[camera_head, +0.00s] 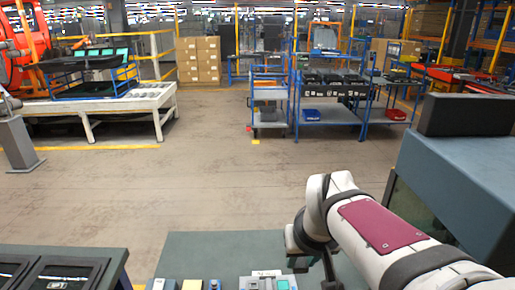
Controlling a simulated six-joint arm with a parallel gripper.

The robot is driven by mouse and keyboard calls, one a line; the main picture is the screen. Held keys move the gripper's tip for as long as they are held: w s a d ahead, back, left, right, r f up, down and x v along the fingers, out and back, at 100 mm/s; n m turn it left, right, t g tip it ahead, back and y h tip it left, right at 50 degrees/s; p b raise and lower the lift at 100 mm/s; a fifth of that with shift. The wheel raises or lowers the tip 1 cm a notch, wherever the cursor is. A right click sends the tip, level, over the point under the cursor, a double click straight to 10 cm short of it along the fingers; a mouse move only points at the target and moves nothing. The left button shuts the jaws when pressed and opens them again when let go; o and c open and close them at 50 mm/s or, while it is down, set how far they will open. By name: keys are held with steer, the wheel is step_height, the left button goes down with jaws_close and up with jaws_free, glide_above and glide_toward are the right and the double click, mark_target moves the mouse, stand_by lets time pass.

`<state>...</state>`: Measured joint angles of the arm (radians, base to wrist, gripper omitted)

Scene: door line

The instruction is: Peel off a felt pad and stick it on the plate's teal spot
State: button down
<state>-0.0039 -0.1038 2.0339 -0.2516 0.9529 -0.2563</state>
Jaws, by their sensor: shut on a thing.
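My gripper (328,272) hangs down from the wrist at the bottom of the view, over the right part of the green work table (220,247). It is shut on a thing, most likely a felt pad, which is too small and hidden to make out. Just left of it, a light grey plate (258,283) lies at the table's front, cut off by the frame edge. A small teal patch (283,284) shows on its right part. I cannot make out the sheet of pads.
A dark case (62,272) lies at the lower left. A large grey-blue cabinet (460,180) stands at the right. The table's back part is bare.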

steer(key=w+a+f, duration=0.1)
steer(key=w+f, duration=0.5)
steer(key=w, duration=0.4)
glide_above(283, 283)
steer(key=s, duration=0.2)
step_height(283, 283, down, 12)
steer(key=shift+w+f, duration=0.15)
steer(key=shift+f, duration=1.4)
steer(key=shift+w+f, duration=0.1)
steer(key=shift+f, duration=1.4)
steer(key=shift+f, duration=0.65)
steer(key=c, duration=0.5)
jaws_free()
steer(key=shift+r, duration=0.1)
steer(key=v, duration=1.5)
steer(key=shift+r, duration=0.3)
